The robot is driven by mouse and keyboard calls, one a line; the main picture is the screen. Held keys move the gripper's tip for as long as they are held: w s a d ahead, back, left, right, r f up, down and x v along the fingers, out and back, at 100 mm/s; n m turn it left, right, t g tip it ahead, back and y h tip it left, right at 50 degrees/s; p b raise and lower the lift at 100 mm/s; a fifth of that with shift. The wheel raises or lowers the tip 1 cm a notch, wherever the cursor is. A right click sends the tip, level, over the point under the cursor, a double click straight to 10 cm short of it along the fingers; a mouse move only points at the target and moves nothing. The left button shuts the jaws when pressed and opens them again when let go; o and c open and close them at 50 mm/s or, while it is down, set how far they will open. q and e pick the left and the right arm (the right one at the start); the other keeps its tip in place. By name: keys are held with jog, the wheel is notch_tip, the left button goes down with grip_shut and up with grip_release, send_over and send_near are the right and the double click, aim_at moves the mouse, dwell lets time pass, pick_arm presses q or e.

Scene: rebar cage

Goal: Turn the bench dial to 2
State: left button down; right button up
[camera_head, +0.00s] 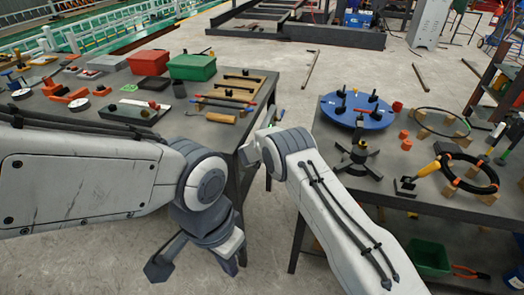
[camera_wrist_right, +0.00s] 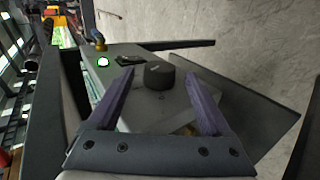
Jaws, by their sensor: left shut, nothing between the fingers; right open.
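The dial (camera_wrist_right: 160,76) shows in the right wrist view as a short dark round knob on a grey surface. A small pale mark is on its top, but I cannot read any numbers. My right gripper (camera_wrist_right: 160,84) is open, its two purple fingers apart on either side of the dial in the picture. I cannot tell whether they touch it. My left gripper (camera_head: 160,268) is shut and empty, low in front of that bench.
The left bench (camera_head: 95,92) bears a red bin (camera_head: 149,62), a green bin (camera_head: 192,66), a tray (camera_head: 128,113) and several tools. The right table (camera_head: 345,175) carries a blue round plate (camera_head: 357,112) and black rings. Bare floor lies between them.

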jog(key=v, duration=0.8)
jog(key=shift+s+r, duration=0.2)
jog(key=shift+s, duration=0.15)
jog(key=shift+a, duration=0.15)
